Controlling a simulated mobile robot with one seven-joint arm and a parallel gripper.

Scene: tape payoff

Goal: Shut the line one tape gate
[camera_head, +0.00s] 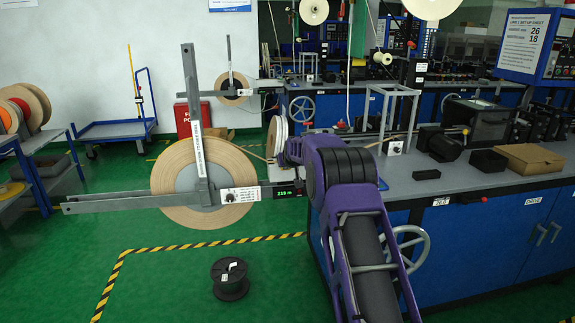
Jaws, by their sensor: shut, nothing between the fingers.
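A large tan tape reel (172,175) with a grey hub hangs upright at the left of the near bench. A grey upright bar with a printed label (199,157) crosses the reel's front. Grey horizontal rails (115,200) run out to the left at hub height. A small plate with a dial (240,195) and a green-lit readout (285,191) sit at the right of the bar. I cannot tell for certain which of these parts is the gate. My purple arm reaches up from the bottom and bends left near the readout. My gripper's fingers are hidden behind the arm.
A black spool (230,279) stands on the green floor inside yellow-black tape. A rack of reels (22,120) is at far left. Floor left is mostly clear.

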